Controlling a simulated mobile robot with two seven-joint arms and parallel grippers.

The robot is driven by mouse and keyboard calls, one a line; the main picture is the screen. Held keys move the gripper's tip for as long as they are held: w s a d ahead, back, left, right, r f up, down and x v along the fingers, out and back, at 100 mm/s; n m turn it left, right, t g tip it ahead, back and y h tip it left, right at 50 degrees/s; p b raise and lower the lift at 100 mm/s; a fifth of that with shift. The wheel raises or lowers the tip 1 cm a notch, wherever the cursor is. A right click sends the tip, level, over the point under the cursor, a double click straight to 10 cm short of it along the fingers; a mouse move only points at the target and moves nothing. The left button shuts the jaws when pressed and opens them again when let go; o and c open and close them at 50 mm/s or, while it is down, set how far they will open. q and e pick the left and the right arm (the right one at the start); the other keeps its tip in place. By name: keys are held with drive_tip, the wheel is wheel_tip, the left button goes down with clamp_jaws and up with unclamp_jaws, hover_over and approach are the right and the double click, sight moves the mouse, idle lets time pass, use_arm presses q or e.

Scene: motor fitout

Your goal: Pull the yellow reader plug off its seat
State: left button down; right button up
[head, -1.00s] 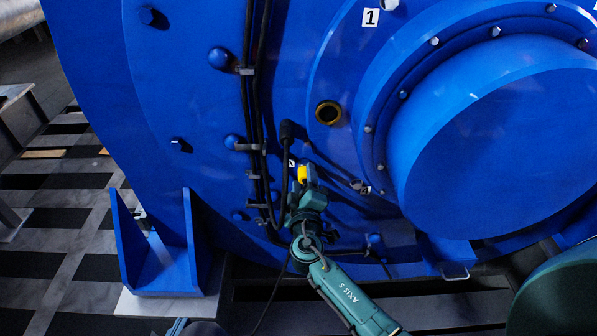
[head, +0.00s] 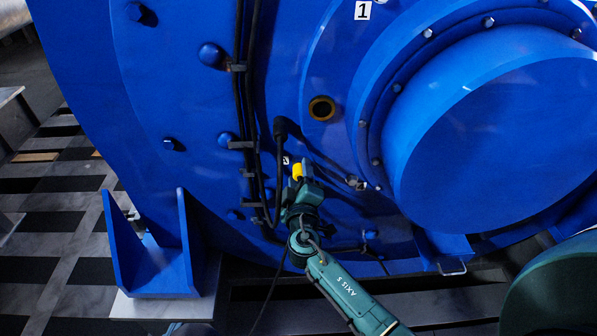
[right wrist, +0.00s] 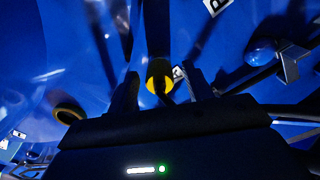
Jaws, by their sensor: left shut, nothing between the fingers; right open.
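The yellow reader plug (head: 297,171) sits low on the blue motor housing, left of the big round cover. My right gripper (head: 304,172) is at the plug, its arm reaching up from the lower right and partly hiding it. In the right wrist view the right gripper (right wrist: 163,86) is open, one dark finger on each side of the yellow plug (right wrist: 155,86). I cannot tell whether a finger touches it. A dark part covers some of the plug in that view. My left gripper cannot be made out in either view.
Black cables (head: 243,110) run down the housing in clips, just left of the plug. An open brass-rimmed port (head: 322,108) is above right of it. A blue foot bracket (head: 160,265) stands at lower left. A small metal fitting (head: 356,183) is right of the gripper.

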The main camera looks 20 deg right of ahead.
sight(300, 177)
idle(0.9)
drive_tip(key=shift+c, duration=0.3)
clamp_jaws()
drive_tip(key=shift+b+v, duration=0.35)
drive_tip(key=shift+v, duration=2.65)
